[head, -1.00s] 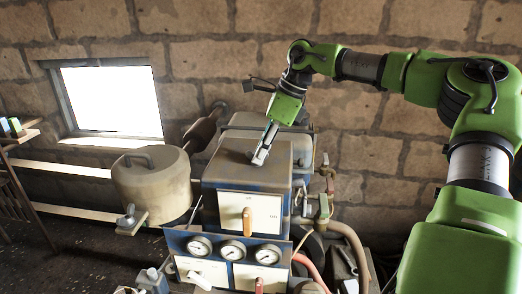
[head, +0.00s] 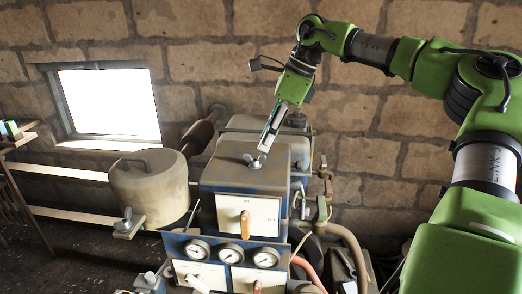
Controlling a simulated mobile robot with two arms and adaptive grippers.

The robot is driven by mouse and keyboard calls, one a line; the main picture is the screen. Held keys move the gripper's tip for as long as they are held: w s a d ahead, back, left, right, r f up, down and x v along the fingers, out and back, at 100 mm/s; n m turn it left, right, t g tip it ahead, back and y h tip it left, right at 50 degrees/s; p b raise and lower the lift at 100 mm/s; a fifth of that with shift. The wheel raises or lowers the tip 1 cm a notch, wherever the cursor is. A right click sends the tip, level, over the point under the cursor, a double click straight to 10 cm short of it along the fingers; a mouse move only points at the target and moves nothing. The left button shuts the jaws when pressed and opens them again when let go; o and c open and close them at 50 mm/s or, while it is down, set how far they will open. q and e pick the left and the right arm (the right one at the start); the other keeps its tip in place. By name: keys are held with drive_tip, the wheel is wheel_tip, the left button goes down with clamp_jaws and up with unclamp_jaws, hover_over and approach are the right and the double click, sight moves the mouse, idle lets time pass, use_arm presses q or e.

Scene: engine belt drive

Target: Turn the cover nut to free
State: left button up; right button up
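The cover nut (head: 254,160) is a small grey wing nut on top of the box-shaped cover (head: 225,170) of the machine at the centre. It stands upright on the cover. My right gripper (head: 267,142) points down from above, its fingertips just above and slightly right of the nut, with a small gap seeming to show between them. The fingers appear nearly edge-on, so I cannot tell how far apart they are. No object shows in them. My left gripper is not in view.
A front panel with gauges (head: 231,254) and a wooden-handled lever (head: 245,224) sits below the cover. A rounded tank (head: 150,188) stands at left, with another wing nut (head: 127,219) on a bracket beside it. Pipes and a hose (head: 350,245) run at right.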

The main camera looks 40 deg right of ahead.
drive_tip(key=v, duration=0.6)
drive_tip(key=shift+d+r, duration=0.1)
drive_tip(key=shift+r, duration=0.05)
